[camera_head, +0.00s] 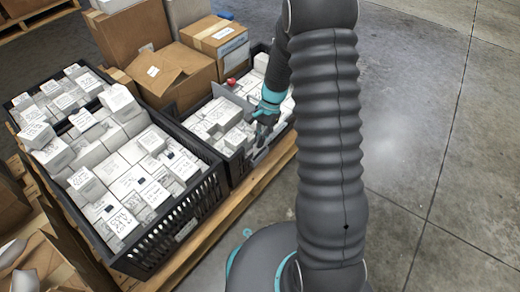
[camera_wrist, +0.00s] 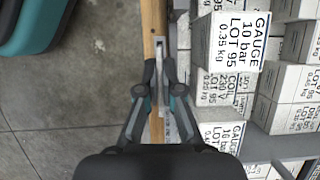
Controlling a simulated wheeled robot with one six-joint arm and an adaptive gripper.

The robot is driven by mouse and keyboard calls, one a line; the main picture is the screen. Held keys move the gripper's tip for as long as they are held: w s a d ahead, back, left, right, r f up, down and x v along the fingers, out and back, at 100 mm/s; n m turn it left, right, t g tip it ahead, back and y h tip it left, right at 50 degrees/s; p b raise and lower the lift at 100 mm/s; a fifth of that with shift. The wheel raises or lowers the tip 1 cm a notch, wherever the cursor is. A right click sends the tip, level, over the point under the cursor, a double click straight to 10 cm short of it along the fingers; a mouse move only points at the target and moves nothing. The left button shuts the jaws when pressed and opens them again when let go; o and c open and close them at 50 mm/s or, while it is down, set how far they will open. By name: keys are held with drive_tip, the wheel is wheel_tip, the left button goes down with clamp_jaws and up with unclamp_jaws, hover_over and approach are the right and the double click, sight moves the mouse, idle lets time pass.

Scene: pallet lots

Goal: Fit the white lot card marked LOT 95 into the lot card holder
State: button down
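My gripper (camera_head: 264,117) is at the outer side wall of the right black crate (camera_head: 240,170), pointing down. In the wrist view my gripper (camera_wrist: 160,72) has its fingertips close together on a thin pale strip (camera_wrist: 159,50). The strip looks like the lot card seen edge-on, so its marking cannot be read. It lies along the crate wall, above the wooden pallet edge. A lot card holder cannot be made out clearly at the wall; my fingers hide that spot. Whether the card is inside a holder cannot be told.
White boxes marked LOT 95 (camera_wrist: 233,40) fill the crate beside my gripper. A left crate (camera_head: 205,205) full of white boxes stands nearby. Cardboard boxes (camera_head: 130,35) stand behind. A small red object (camera_head: 231,81) sits at the right crate. The concrete floor (camera_head: 440,150) at right is clear.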

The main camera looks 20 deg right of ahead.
sight(259, 150)
drive_tip(key=shift+f+b, duration=0.4)
drive_tip(key=shift+f, duration=2)
drive_tip(key=c, duration=1.3)
unclamp_jaws()
